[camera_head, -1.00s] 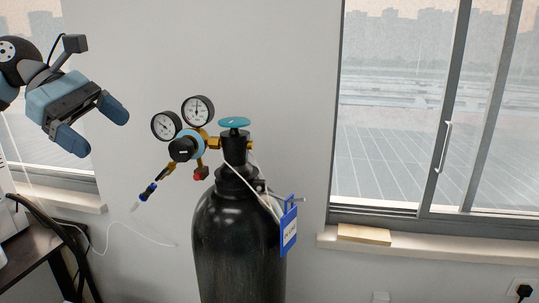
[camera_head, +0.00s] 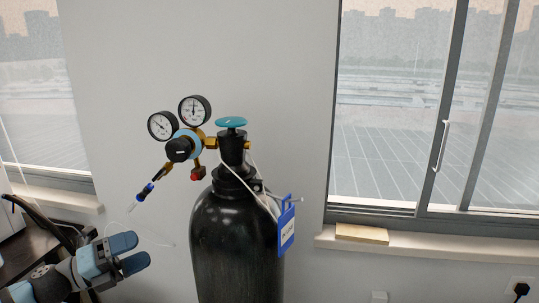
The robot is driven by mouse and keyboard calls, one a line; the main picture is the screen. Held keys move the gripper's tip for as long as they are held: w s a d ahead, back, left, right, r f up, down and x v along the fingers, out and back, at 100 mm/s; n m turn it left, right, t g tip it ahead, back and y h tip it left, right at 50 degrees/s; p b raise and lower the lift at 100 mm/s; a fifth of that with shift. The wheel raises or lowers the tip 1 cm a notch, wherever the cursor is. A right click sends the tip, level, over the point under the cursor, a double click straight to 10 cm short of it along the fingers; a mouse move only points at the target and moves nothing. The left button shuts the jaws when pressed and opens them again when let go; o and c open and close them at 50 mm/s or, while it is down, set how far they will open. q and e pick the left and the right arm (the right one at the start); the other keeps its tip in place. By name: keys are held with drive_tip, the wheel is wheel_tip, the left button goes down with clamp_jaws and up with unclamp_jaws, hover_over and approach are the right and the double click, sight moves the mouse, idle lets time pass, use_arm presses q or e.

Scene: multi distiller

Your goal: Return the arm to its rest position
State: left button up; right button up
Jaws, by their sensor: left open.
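My left gripper (camera_head: 130,252) is at the lower left, its two blue fingers pointing right with a gap between them. It is open and holds nothing. Its arm comes in from the bottom left corner. The black gas cylinder (camera_head: 236,250) stands upright to the right of the gripper, with clear space between them. My right gripper is not in view.
The cylinder carries a regulator with two gauges (camera_head: 193,109), a teal valve wheel (camera_head: 231,122) and a blue tag (camera_head: 286,228). A dark table (camera_head: 22,258) is behind my arm at the left. Windows (camera_head: 400,110) flank the wall. A wooden block (camera_head: 361,234) lies on the right sill.

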use_arm(q)
drive_tip(key=s+a+f+n+t+y, duration=0.1)
drive_tip(key=s+a+f+n+y, duration=0.2)
drive_tip(key=f+n, duration=0.3)
drive_tip(key=s+a+f+n+t+y, duration=0.2)
drive_tip(key=f+n+y, duration=0.25)
drive_tip(key=f, duration=0.35)
drive_tip(key=s+a+f+n+t+y, duration=0.1)
drive_tip(key=s+a+f+n+y, duration=0.2)
drive_tip(key=f+n, duration=0.35)
drive_tip(key=s+a+f+n+g+y, duration=0.3)
drive_tip(key=s+f, duration=0.4)
drive_tip(key=s, duration=0.1)
drive_tip(key=s+a+f+n+g+y, duration=0.2)
drive_tip(key=s+a+f+n, duration=0.1)
drive_tip(key=s+f, duration=0.45)
drive_tip(key=d+n+t+h, duration=0.15)
drive_tip(key=d+n, duration=0.75)
drive_tip(key=d, duration=1.4)
wheel_tip(320, 180, up, 12)
drive_tip(key=s+p, duration=0.1)
drive_tip(key=p, duration=1.3)
drive_tip(key=shift+a+r+t, duration=0.25)
drive_tip(key=shift+a+t, duration=0.2)
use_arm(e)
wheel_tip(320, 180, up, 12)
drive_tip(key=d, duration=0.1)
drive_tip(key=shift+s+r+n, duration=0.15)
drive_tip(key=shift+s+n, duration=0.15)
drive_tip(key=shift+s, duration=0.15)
